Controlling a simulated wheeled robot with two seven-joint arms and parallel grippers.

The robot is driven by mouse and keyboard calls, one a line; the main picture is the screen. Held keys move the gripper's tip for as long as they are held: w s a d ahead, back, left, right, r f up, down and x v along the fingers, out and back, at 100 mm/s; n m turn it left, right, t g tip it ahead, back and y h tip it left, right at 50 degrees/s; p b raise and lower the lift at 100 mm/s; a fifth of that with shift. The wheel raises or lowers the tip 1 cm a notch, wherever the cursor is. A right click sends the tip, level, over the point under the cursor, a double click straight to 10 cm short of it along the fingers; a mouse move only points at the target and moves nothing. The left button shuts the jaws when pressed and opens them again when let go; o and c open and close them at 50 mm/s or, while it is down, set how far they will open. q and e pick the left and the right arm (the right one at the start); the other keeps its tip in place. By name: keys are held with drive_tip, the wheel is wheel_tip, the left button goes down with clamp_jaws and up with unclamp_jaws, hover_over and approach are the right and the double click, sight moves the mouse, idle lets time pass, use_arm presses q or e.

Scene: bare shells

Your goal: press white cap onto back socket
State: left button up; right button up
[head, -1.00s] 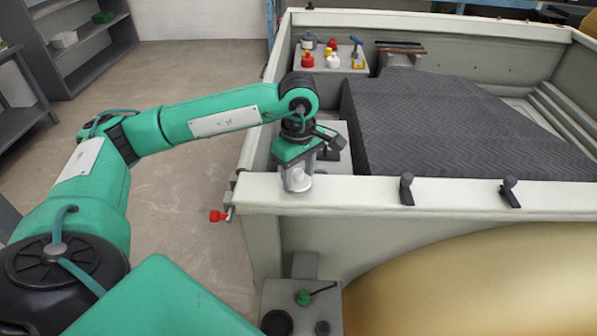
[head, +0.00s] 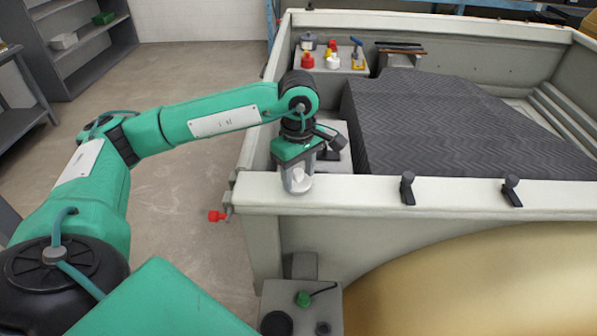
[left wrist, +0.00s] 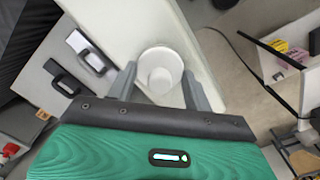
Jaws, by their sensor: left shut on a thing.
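My left gripper (head: 297,184) is above the near left corner of the pale shell's rim (head: 350,193), fingers pointing down. It is shut on the white cap (head: 299,178), which shows as a round white disc with a raised middle in the left wrist view (left wrist: 160,70). The cap sits between the two grey fingers, at or just above the rim top; I cannot tell whether it touches. I cannot make out the back socket; anything under the cap is hidden. My right gripper is out of view.
A red knob (head: 217,216) sticks out from the shell's left side. Dark clamps (head: 408,188) stand on the near rim. A dark ribbed pad (head: 450,125) and a tray of bottles (head: 345,66) lie inside the shell.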

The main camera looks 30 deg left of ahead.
use_arm(q)
drive_tip(key=shift+b, duration=0.4)
idle(0.6)
drive_tip(key=o, duration=1.5)
drive_tip(key=shift+r, duration=0.1)
drive_tip(key=shift+r+p, duration=1.35)
drive_tip(key=shift+r, duration=2.05)
clamp_jaws()
